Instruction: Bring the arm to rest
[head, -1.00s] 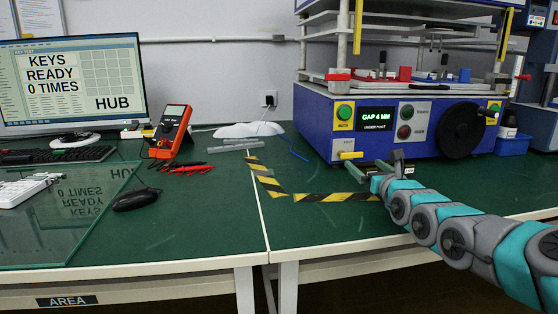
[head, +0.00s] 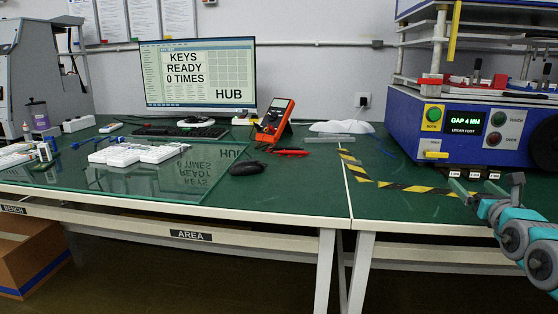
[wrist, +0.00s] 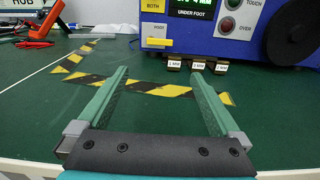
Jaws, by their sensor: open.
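My gripper (head: 474,192) is at the right of the head view, in front of the blue test machine (head: 443,122). In the wrist view its two green fingers (wrist: 160,100) stand wide apart with nothing between them but green bench top and striped tape. The fingers point toward the machine and sit apart from it. My teal and grey arm (head: 522,240) reaches in from the right edge over the front edge of the bench.
Three small labelled blocks (wrist: 197,66) lie at the machine's foot. Yellow-black tape (head: 400,187) marks the bench. An orange multimeter (head: 273,121), a black mouse (head: 247,168), white keypads (head: 135,153) on a glass sheet and a monitor (head: 197,80) stand to the left.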

